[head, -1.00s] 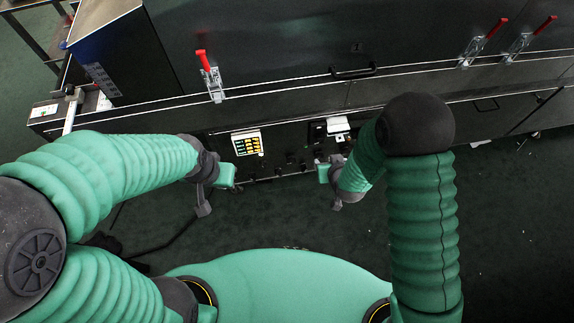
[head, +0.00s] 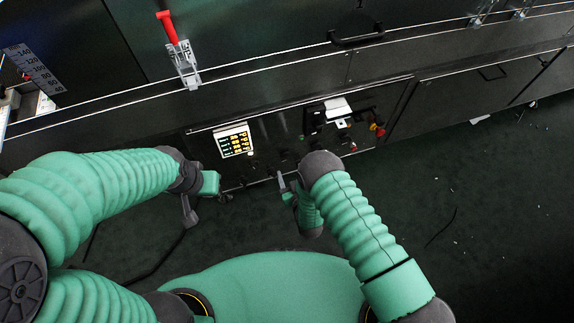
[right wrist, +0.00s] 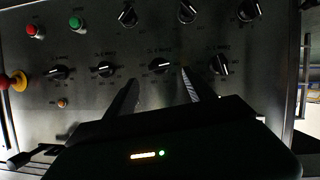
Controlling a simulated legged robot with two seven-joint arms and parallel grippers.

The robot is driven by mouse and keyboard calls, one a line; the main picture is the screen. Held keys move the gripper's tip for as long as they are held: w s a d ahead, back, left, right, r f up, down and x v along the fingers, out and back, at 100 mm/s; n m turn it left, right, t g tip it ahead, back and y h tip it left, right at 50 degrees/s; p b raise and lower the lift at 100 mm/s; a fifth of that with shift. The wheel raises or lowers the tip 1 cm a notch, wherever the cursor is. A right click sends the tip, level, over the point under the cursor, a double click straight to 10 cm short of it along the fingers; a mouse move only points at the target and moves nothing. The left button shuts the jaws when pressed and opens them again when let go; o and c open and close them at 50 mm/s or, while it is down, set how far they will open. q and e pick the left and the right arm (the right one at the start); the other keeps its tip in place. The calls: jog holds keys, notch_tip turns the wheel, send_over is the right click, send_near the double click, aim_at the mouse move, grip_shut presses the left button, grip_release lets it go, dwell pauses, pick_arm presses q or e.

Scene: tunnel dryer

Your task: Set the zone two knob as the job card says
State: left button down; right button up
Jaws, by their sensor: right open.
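The dark control panel of the dryer (head: 280,135) carries several black knobs with white pointer lines. In the right wrist view my right gripper (right wrist: 160,80) is open, its two fingers pointing at a lower-row knob (right wrist: 160,66). This knob shows between and just beyond the fingertips; contact is not visible. In the head view my right gripper (head: 284,184) is at the panel's lower edge. My left gripper (head: 209,184) is left of it, its jaws unclear. A white card-like piece (head: 338,108) is on the panel, unreadable.
Neighbouring knobs (right wrist: 105,69) and (right wrist: 219,65) flank the fingers closely. Red (right wrist: 35,30) and green (right wrist: 76,23) buttons and a red-yellow stop button (right wrist: 15,80) lie left. A lit display (head: 235,142) and a red-handled clamp (head: 177,48) are in the head view.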

aim_at(286, 159)
jog(key=b+x, duration=0.2)
jog(key=x, duration=0.4)
jog(key=shift+w, duration=0.2)
grip_shut()
